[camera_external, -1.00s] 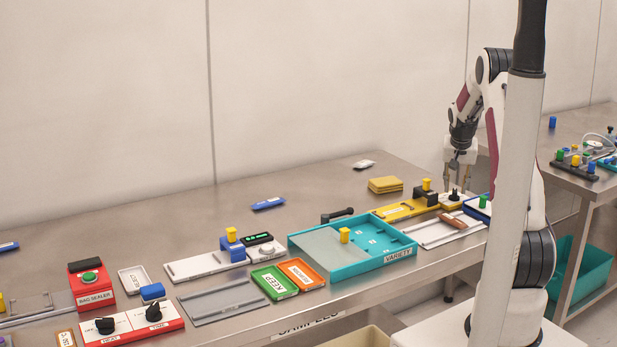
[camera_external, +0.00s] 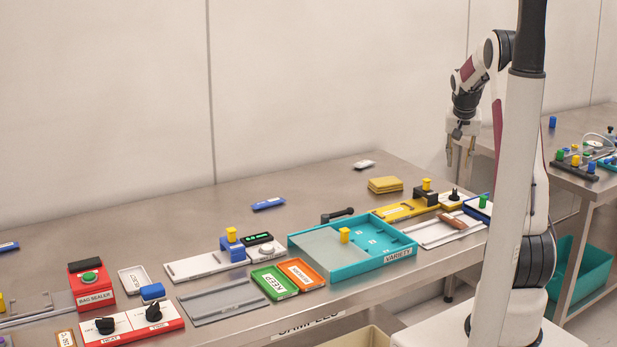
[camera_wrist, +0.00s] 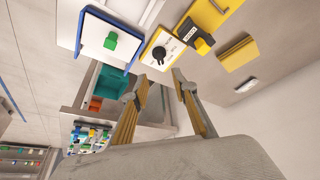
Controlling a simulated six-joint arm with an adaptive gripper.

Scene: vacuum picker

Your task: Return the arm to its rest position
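My gripper (camera_external: 460,155) hangs in the air above the right end of the long steel table, with its fingers pointing down. Its two tan fingers stand apart and nothing is between them. In the wrist view my gripper (camera_wrist: 160,88) also shows as open and empty. Below it is the yellow fixture (camera_external: 400,211) with a white dial plate (camera_external: 453,201) and black knob. The dial plate also shows in the wrist view (camera_wrist: 154,57), clear of the fingertips.
A blue-edged white tray with a green block (camera_wrist: 110,41) lies near the dial plate. The teal VARIETY tray (camera_external: 385,262) is further left. Yellow pads (camera_external: 385,184) lie at the back. A second table (camera_external: 570,125) with several small parts stands at right. The air around my gripper is free.

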